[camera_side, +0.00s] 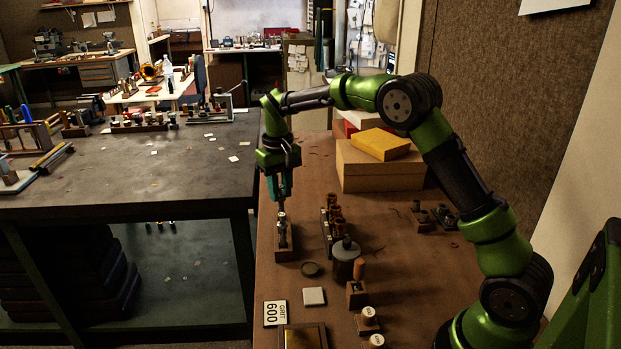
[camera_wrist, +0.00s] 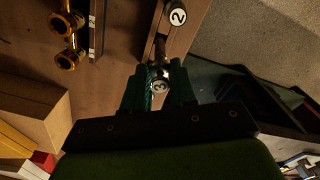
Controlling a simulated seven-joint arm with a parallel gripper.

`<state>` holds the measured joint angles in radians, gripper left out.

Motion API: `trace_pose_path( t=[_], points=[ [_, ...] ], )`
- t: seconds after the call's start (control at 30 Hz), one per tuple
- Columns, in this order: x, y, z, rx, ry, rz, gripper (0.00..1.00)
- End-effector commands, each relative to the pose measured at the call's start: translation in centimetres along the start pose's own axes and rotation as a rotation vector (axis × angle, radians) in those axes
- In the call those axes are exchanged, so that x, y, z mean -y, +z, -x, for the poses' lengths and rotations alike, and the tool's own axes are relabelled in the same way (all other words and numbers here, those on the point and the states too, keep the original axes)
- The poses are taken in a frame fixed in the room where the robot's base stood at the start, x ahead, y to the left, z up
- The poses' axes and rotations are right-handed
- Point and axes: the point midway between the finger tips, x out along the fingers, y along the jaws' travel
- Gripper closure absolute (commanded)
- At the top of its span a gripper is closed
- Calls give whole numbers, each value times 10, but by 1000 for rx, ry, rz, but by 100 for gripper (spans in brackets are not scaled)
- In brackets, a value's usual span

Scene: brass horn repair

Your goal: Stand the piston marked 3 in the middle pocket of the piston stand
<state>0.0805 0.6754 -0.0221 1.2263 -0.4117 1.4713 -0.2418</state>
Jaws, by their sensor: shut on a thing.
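A block with several brass-topped parts (camera_side: 334,212) stands right of the stand. Cardboard boxes (camera_side: 380,167) are at the back right.

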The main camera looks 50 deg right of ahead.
Motion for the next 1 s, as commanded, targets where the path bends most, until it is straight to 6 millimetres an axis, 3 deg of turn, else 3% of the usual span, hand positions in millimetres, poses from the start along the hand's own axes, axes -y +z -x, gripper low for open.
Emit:
trace_pose_path(
  t=[1.0],
  points=[
    [0,0,-24,1,0,0,100]
  ],
)
